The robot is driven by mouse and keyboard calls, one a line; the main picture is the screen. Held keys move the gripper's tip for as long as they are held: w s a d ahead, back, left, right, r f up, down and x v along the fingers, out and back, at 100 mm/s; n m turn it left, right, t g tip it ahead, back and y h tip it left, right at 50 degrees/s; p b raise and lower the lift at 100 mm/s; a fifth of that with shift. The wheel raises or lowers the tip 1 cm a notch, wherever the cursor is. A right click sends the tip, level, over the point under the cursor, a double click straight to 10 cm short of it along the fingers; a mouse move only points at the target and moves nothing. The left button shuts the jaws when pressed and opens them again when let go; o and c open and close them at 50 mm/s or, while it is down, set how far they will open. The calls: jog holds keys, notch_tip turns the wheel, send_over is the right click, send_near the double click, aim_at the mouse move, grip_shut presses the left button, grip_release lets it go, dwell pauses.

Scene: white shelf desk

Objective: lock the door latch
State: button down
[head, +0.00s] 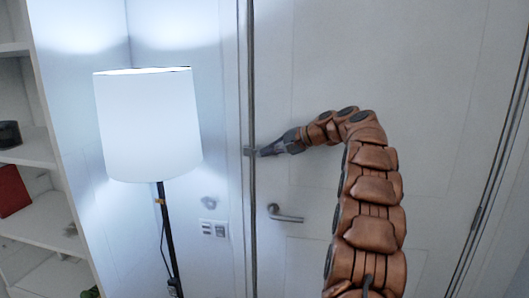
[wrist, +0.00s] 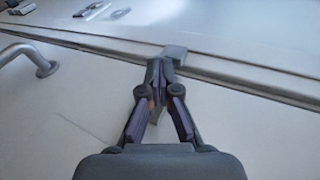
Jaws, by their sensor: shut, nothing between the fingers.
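The white door (head: 310,60) stands upright behind my arm, with a dark vertical edge strip on its left. A small grey latch (head: 249,151) sits at that edge, above the door handle (head: 285,214). In the wrist view the latch (wrist: 174,53) is a small grey block at the door's edge, right at my fingertips. My gripper (head: 262,153) is shut and empty, its tips at or very near the latch. In the wrist view my gripper (wrist: 160,65) partly covers the latch's near side. I cannot tell if the tips touch it.
A lit floor lamp (head: 148,125) with a white shade stands left of the door. A white shelf (head: 38,150) is at the far left. Wall switches (head: 214,229) are beside the door frame. The handle (wrist: 25,50) juts out at the left in the wrist view.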

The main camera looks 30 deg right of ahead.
jog(key=shift+w+a, duration=0.1)
dwell(0.3)
jog(key=v, duration=1.4)
jog(key=shift+p, duration=0.4)
jog(key=shift+f, duration=0.1)
